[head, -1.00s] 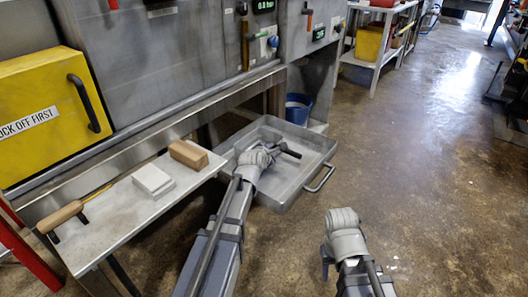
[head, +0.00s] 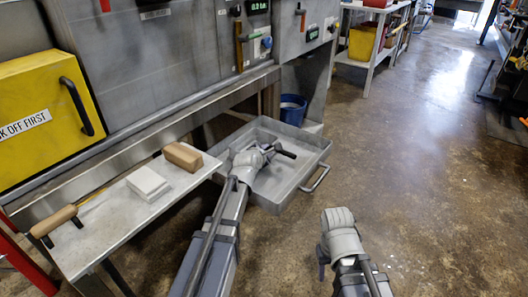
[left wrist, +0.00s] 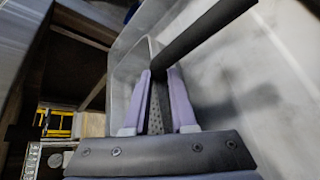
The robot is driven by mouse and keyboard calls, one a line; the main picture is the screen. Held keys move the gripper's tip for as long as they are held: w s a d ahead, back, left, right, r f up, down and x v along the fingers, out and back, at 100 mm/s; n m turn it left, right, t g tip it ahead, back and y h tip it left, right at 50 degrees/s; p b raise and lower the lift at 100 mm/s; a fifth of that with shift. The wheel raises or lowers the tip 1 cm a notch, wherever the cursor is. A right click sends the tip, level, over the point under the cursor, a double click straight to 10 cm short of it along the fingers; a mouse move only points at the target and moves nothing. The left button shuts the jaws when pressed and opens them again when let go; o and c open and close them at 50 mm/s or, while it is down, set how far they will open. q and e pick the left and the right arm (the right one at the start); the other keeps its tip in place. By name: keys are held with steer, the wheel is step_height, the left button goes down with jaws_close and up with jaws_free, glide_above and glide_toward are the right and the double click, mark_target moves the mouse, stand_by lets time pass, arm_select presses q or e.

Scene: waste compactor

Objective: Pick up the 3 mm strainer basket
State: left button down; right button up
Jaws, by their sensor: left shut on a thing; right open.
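My left gripper (head: 268,153) is over the grey metal tray (head: 317,165) on the floor, and the arm hides part of it. In the left wrist view its fingers (left wrist: 159,78) are shut on a black handle (left wrist: 205,32), which slants up to the right. The end of this handle (head: 286,154) sticks out right of the gripper in the head view. I cannot clearly make out a 3 mm strainer basket or any size mark. My right gripper (head: 338,218) is open and empty over the floor, right of the tray.
A steel shelf (head: 100,238) at left holds a white block (head: 148,183), a brown block (head: 183,156) and a wooden-handled tool (head: 54,221). A blue bucket (head: 293,108) stands behind the tray. The floor (head: 430,180) at right is clear.

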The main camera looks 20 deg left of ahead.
step_height(320, 180, up, 10)
steer(key=p, duration=1)
